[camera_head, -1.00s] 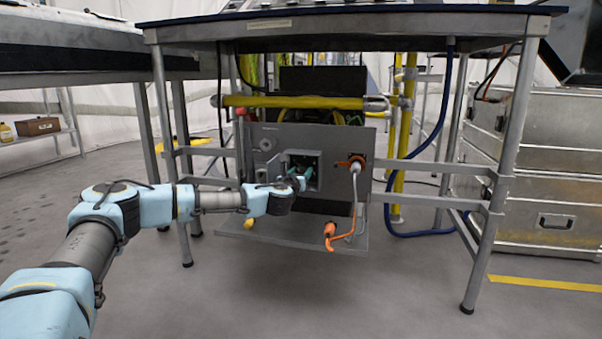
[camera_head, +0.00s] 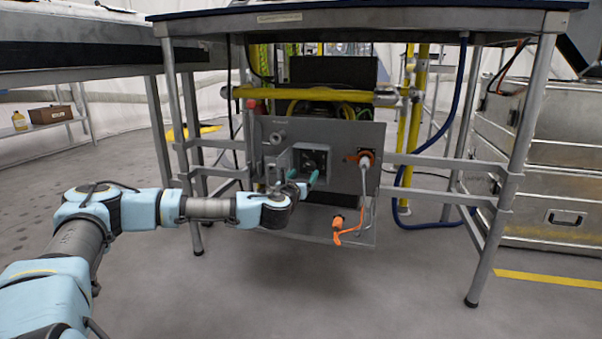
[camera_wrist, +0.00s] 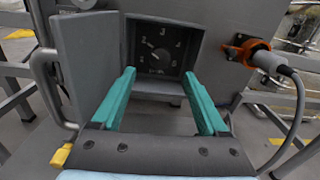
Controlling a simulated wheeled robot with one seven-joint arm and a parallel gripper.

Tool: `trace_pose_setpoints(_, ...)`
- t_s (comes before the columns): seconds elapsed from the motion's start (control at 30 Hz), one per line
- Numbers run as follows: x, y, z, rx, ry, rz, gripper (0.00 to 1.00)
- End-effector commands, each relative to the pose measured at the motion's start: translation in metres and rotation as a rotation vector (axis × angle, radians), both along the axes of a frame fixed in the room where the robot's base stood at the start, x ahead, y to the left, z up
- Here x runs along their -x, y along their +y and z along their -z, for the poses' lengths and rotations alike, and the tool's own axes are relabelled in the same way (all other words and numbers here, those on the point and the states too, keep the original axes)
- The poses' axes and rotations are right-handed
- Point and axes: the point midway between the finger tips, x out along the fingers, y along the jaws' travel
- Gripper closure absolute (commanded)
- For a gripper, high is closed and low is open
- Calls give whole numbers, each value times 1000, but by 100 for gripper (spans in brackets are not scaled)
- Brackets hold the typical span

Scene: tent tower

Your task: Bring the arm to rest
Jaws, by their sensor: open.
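My gripper (camera_head: 303,182) is open and empty, with its two teal fingers in front of the grey panel (camera_head: 338,141). In the wrist view the gripper (camera_wrist: 163,100) points at a square recess (camera_wrist: 139,88) holding a dark dial (camera_wrist: 157,47) with numbers. The fingers are spread apart and hold nothing. My arm reaches in from the lower left of the head view. Whether a fingertip touches the recess cannot be told.
An orange connector (camera_head: 365,159) with a grey cable is right of the recess. Another orange plug (camera_head: 338,222) lies on the shelf below. Table legs (camera_head: 501,170) stand on both sides. Metal cases (camera_head: 560,160) are at the right. The floor in front is clear.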

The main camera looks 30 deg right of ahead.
Motion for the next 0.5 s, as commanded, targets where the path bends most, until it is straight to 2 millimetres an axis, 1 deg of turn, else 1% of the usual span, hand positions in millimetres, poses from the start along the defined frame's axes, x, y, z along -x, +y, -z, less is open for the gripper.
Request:
trace_pose_setpoints(0.1, 10, 10, -1, 0, 0, 1, 23)
trace_pose_setpoints(0.2, 14, 14, -1, 0, 0, 0, 23)
trace_pose_setpoints(0.5, 16, 15, 0, -1, -1, 0, 23)
